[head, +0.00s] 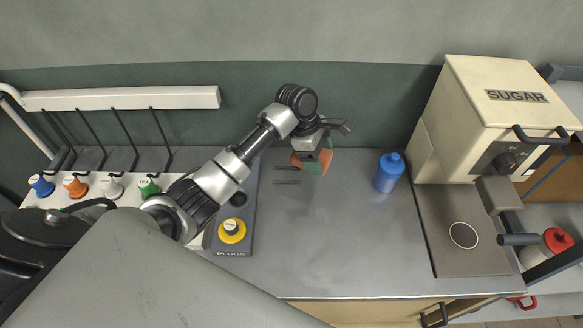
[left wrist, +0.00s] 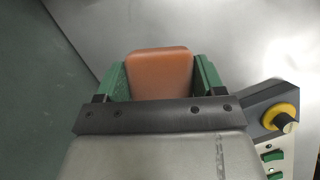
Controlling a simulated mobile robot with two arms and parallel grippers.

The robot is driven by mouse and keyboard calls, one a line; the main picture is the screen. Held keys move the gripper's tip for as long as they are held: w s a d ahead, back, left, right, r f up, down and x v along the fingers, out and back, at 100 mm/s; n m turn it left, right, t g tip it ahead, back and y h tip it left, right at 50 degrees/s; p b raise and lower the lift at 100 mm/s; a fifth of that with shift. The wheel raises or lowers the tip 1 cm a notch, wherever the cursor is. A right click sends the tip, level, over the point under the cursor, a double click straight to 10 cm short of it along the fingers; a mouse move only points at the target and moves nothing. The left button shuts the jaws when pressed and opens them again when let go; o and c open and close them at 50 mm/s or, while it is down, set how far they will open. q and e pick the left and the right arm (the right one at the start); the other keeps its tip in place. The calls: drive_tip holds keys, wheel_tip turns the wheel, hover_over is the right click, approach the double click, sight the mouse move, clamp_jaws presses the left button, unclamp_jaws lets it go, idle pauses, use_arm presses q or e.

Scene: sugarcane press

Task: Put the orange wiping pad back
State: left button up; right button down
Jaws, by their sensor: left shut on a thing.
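The orange wiping pad (left wrist: 158,75) is between the two green-lined fingers of my left gripper (left wrist: 160,85) in the left wrist view. In the head view my left gripper (head: 313,160) points down over the back of the metal counter, shut on the pad (head: 297,160), which is partly hidden by the fingers. Two thin dark bars (head: 286,182) lie on the counter just left of and in front of the gripper. I cannot tell whether the pad touches the counter. My right gripper is not in view.
A blue bottle (head: 388,172) stands right of the gripper. The cream SUGAR machine (head: 500,110) is farther right. The counter's middle front (head: 330,250) is clear.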

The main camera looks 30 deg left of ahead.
use_arm(q)
drive_tip(key=a+f, duration=0.1)
drive_tip(key=a, duration=0.1)
drive_tip(key=a+f, duration=0.1)
drive_tip(key=a, duration=0.1)
drive_tip(key=a+f, duration=0.2)
drive_tip(key=a, duration=0.1)
drive_tip(key=shift+s, duration=0.25)
drive_tip(key=shift+f+p, duration=0.3)
drive_tip(key=shift+f, duration=1.8)
drive_tip(key=shift+f, duration=0.15)
drive_tip(key=o, duration=0.8)
drive_tip(key=v, duration=1.2)
drive_tip(key=shift+r, duration=0.25)
drive_tip(key=shift+f, duration=0.1)
